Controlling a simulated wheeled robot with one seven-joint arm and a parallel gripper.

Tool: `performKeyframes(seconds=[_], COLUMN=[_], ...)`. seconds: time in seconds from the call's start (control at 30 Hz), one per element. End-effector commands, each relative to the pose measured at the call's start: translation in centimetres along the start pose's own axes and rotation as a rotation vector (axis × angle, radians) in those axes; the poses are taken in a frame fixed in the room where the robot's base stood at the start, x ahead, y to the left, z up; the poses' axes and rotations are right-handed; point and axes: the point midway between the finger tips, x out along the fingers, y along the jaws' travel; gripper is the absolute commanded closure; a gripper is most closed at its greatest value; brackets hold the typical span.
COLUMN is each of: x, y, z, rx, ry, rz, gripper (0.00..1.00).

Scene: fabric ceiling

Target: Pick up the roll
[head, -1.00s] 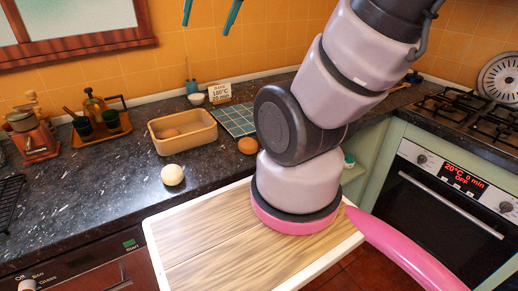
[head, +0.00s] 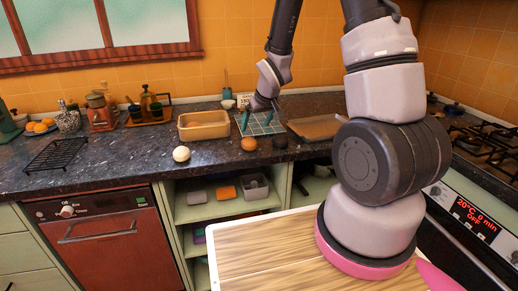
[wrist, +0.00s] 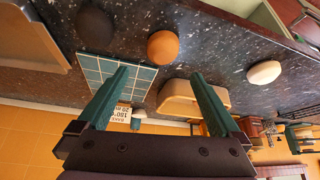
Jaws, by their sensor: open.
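Three round, roll-like things lie on the dark counter: a pale one (head: 181,153), an orange-brown one (head: 249,143) and a nearly black one (head: 280,141). I cannot tell which one the task means. The wrist view, upside down, also shows the pale one (wrist: 264,72), the brown one (wrist: 163,47) and the black one (wrist: 94,26). My gripper (head: 256,122) is open and empty, above the counter by the blue-green tiled board (head: 274,127). In the wrist view the brown one shows beyond the gap between my teal fingers (wrist: 160,75), apart from them.
A tan wooden box (head: 204,132) stands left of the gripper, and a brown flat tray (head: 314,127) right of it. A small sign (wrist: 125,112) stands behind the board. A black wire rack (head: 56,155) lies left. Open shelves (head: 225,207) are below the counter.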

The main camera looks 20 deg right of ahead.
Motion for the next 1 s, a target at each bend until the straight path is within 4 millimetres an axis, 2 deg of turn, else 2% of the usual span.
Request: performKeyframes(seconds=[0.3,0.53,0.8,1.0], x=[4.6,6.3,10.1,10.6], y=[0.0,-0.2,-0.5,-0.5], z=[0.1,0.2,0.2,0.1], rx=[-0.001,-0.001,0.000,0.000], ry=[-0.003,-0.003,-0.002,0.000], rz=[0.000,0.000,0.001,0.001], gripper=[0.00,0.00,0.00,0.00])
